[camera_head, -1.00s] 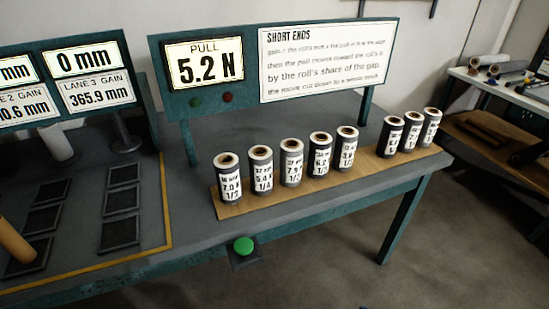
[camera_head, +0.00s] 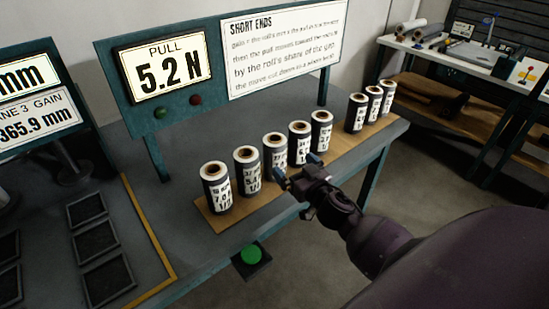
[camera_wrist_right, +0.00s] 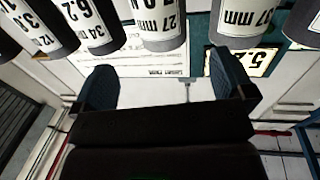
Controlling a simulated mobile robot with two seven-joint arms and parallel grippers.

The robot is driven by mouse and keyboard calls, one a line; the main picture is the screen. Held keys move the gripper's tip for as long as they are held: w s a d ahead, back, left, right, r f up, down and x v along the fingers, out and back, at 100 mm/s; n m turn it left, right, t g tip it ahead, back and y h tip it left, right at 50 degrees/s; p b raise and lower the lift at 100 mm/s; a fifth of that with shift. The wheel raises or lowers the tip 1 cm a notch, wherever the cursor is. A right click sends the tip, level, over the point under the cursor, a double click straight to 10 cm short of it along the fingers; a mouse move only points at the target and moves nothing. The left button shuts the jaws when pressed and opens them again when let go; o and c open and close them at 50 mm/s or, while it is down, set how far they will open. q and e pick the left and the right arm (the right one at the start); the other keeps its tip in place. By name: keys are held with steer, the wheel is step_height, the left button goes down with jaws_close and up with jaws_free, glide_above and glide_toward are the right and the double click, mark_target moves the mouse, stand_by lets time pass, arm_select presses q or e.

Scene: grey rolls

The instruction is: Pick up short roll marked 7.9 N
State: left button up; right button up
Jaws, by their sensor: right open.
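The short roll marked 7.9 N (camera_head: 275,154) is the third from the left in a row of dark rolls with white labels. It stands upright on a wooden strip, and my gripper hides its lower part. In the right wrist view it is the upside-down roll marked 27 mm (camera_wrist_right: 162,24), beyond the gap between my fingers. My right gripper (camera_head: 297,170) is open and empty, in front of the third and fourth rolls. Its two dark blue fingers also show in the wrist view (camera_wrist_right: 165,85), apart from the roll. My left gripper is not in view.
Rolls marked 5.4 N (camera_head: 247,172) and 6.2 N (camera_head: 299,146) stand close on either side. More rolls (camera_head: 373,104) stand to the right on the wooden strip (camera_head: 336,152). A sign board (camera_head: 215,65) rises behind. A green button (camera_head: 251,254) sits at the table's front edge.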

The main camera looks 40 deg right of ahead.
mark_target(278, 150)
steer(key=w, duration=0.3)
steer(key=shift+w+d, duration=0.15)
steer(key=shift+w, duration=1.2)
steer(key=shift+w+d, duration=0.1)
steer(key=shift+w, duration=2.2)
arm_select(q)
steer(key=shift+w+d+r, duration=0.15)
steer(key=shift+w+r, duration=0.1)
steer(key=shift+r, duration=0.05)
